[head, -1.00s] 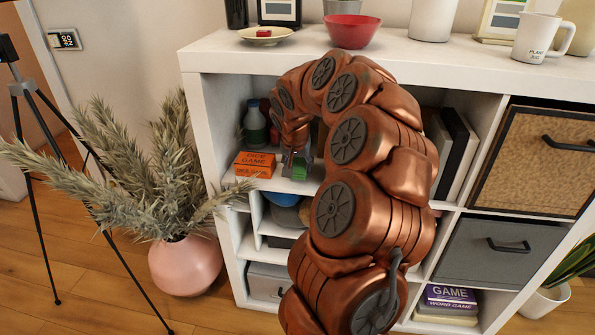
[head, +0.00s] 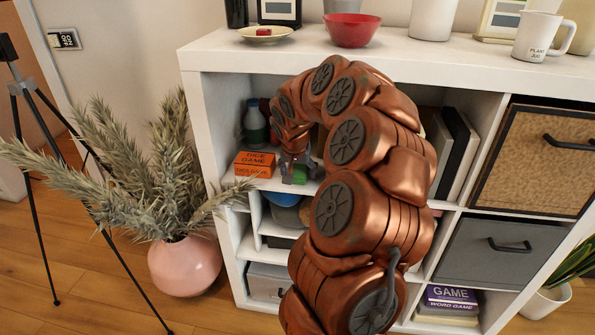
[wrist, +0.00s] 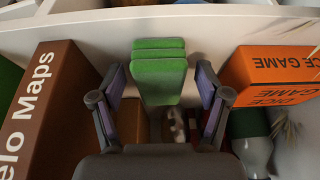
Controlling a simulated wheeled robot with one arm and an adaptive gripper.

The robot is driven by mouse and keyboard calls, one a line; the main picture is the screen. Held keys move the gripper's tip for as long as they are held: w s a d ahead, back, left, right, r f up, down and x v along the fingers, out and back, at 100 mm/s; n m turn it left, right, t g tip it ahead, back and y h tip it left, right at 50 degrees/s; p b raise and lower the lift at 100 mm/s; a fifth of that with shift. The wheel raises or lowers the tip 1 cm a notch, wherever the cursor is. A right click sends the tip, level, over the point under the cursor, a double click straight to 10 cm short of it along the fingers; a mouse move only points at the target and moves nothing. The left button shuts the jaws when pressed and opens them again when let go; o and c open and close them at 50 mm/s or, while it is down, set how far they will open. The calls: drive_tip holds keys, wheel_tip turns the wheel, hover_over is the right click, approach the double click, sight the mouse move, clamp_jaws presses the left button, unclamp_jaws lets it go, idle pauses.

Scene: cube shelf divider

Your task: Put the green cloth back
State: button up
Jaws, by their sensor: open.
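The green cloth (wrist: 158,72) is a folded stack lying near the front of the upper left shelf cubby, seen in the wrist view. It also shows as a small green patch in the head view (head: 300,174). My gripper (wrist: 158,85) is open, with one finger on each side of the cloth and a visible gap to each.
Orange dice game boxes (head: 254,163) stand left of my gripper in the head view; a brown maps box (wrist: 45,105) is on the other side. A bottle (head: 255,122) stands behind the boxes. A red bowl (head: 352,30) sits on the shelf top (head: 235,50).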

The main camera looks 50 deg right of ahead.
drive_tip(key=shift+f+p, duration=0.1)
drive_tip(key=shift+p, duration=0.3)
drive_tip(key=a+v, duration=0.1)
drive_tip(key=v, duration=0.6)
drive_tip(key=s+a+n+y, duration=0.1)
drive_tip(key=s+a+n, duration=0.2)
drive_tip(key=a, duration=0.9)
drive_tip(key=s+a+f+n+g+y, duration=0.1)
drive_tip(key=s+a+n, duration=0.3)
drive_tip(key=s+a, duration=0.6)
drive_tip(key=s+a+f+n+g+y, duration=0.1)
drive_tip(key=s+a+f+n+g, duration=0.2)
drive_tip(key=s+a, duration=0.8)
drive_tip(key=s+n+g, duration=0.1)
drive_tip(key=s, duration=0.3)
drive_tip(key=shift+a+f+y, duration=0.25)
drive_tip(key=shift+f+y, duration=0.05)
drive_tip(key=shift+f, duration=0.05)
drive_tip(key=s+p+v, duration=0.2)
drive_tip(key=p+v, duration=0.7)
drive_tip(key=s+r+p+v, duration=0.1)
drive_tip(key=s+p+v, duration=0.1)
drive_tip(key=p+v, duration=0.7)
drive_tip(key=shift+w+r+t, duration=0.15)
drive_tip(key=shift+r+t, duration=0.15)
drive_tip(key=shift+r, duration=0.35)
